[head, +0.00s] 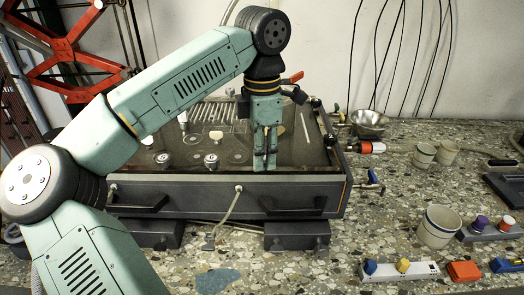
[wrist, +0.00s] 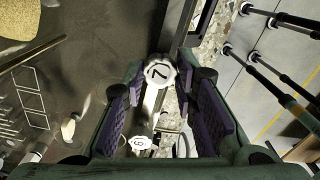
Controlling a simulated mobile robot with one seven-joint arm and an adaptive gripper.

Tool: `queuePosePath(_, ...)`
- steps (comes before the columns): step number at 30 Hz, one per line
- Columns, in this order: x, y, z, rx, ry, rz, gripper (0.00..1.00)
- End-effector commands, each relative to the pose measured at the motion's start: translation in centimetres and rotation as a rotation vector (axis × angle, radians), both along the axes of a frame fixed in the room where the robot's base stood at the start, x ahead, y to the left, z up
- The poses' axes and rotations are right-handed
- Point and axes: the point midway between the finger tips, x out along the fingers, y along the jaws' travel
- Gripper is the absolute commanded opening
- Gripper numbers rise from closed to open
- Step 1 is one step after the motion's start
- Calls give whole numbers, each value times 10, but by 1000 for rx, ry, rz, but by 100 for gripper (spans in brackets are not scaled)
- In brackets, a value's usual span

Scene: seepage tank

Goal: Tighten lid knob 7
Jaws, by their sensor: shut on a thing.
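Lid knob 7 (wrist: 159,71), white and scalloped with a black 7, sits between the fingertips of my gripper (wrist: 161,78) in the wrist view. The purple-padded fingers are shut on it, one on each side. A second white numbered knob (wrist: 142,143) shows lower down between the fingers; its digit reads as 6 or 9. In the head view my gripper (head: 265,164) points straight down at the front right part of the dark tank (head: 180,186). Knob 7 is hidden there behind my fingers.
Other round knobs (head: 211,160) stand along the tank's front edge, left of my gripper. A metal bowl (head: 368,123), cups (head: 438,227) and a white strip with coloured knobs (head: 400,270) lie to the right on the speckled counter.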

Motion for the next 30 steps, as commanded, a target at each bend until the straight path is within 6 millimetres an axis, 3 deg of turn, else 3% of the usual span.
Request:
queuePosePath(10,0,0,1,0,-2,-4,0)
queuePosePath(11,0,0,1,0,-2,-4,26)
queuePosePath(19,0,0,0,-1,-1,-3,44)
queuePosePath(30,0,0,3,0,-1,-2,46)
